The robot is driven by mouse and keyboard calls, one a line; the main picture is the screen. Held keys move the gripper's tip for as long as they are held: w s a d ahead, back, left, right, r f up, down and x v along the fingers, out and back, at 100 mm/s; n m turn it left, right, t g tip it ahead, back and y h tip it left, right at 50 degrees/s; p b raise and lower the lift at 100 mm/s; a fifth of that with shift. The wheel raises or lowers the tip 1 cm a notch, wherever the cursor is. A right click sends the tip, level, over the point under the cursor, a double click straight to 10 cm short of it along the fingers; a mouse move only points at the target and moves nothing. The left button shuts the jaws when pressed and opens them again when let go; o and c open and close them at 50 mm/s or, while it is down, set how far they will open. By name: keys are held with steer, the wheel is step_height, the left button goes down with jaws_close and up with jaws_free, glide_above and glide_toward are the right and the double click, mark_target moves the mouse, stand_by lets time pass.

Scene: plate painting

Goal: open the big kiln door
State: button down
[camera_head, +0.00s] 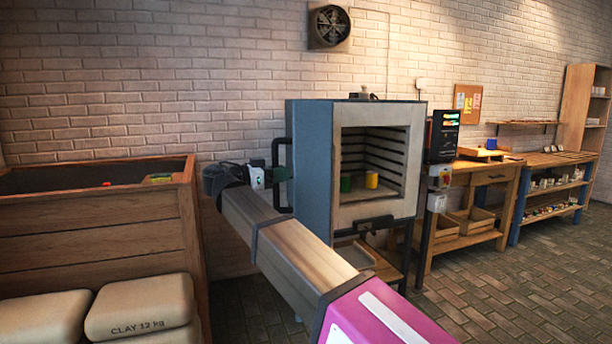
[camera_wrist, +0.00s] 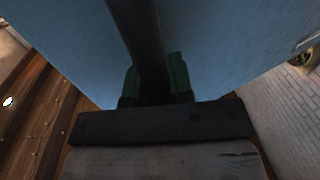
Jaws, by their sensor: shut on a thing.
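The big kiln (camera_head: 380,115) stands against the brick wall in the head view. Its front opening is uncovered, showing ridged inner walls. A blue panel (camera_head: 310,165) is at its left; I cannot tell whether this is the swung door or the kiln's side. A dark bar handle (camera_head: 275,150) stands out from the panel's left edge. My gripper (camera_head: 281,174) is shut around this handle. In the wrist view, the green fingers of my gripper (camera_wrist: 157,80) flank the dark handle (camera_wrist: 140,35) in front of the blue panel (camera_wrist: 210,45). The fingertips are partly hidden.
A green pot (camera_head: 346,183) and a yellow pot (camera_head: 371,180) stand inside the kiln. A wooden bin (camera_head: 95,215) and clay bags (camera_head: 140,305) are at left. A control box (camera_head: 444,135) and workbench (camera_head: 480,180) are at right. Brick floor (camera_head: 500,275) is clear at lower right.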

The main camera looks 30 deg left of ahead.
steer(key=shift+s+a, duration=0.55)
steer(key=shift+a, duration=0.35)
steer(key=shift+s+a, duration=0.55)
steer(key=shift+a, duration=0.35)
steer(key=c, duration=1.1)
jaws_free()
steer(key=shift+s, duration=0.15)
steer(key=shift+o, duration=0.4)
steer(key=shift+a, duration=0.1)
steer(key=v, duration=1)
steer(key=shift+s+a, duration=0.2)
steer(key=shift+a, duration=0.05)
